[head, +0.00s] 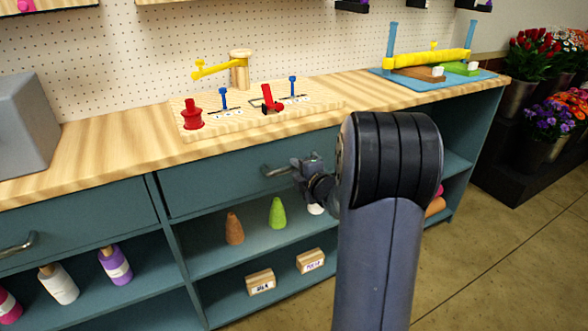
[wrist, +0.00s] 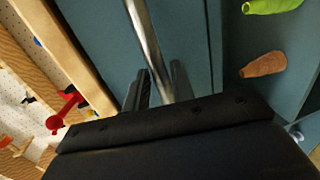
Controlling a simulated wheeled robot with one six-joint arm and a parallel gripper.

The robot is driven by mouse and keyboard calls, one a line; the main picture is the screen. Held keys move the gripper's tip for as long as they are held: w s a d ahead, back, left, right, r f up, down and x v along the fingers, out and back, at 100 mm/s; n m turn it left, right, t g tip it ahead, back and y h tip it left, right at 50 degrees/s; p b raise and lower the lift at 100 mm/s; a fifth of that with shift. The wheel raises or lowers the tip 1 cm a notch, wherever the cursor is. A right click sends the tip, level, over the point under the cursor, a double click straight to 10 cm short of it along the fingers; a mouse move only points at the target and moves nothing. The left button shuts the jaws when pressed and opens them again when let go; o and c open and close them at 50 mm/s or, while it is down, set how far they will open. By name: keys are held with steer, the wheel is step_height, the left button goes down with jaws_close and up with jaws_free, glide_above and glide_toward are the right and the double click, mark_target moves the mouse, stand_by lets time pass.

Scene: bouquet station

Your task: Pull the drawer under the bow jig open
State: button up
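The teal drawer (head: 225,185) under the bow jig (head: 215,125) is closed, its front level with the cabinet. Its metal bar handle (head: 275,171) shows at the left of my gripper (head: 303,167) in the head view. In the wrist view the handle bar (wrist: 146,35) runs down between the two dark fingers of my gripper (wrist: 160,82). The fingers stand apart, one on each side of the bar, with a narrow gap at the left finger. Contact on the right side is unclear. The handle's lower end is hidden by the gripper body.
Another drawer with a handle (head: 20,245) is at the left. Below the jig drawer, an open shelf holds a brown cone (head: 234,228) and a green cone (head: 277,212). Bottles stand lower left. Flower buckets (head: 515,95) stand at the right.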

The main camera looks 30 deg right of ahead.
steer(key=shift+x, duration=1.05)
jaws_close()
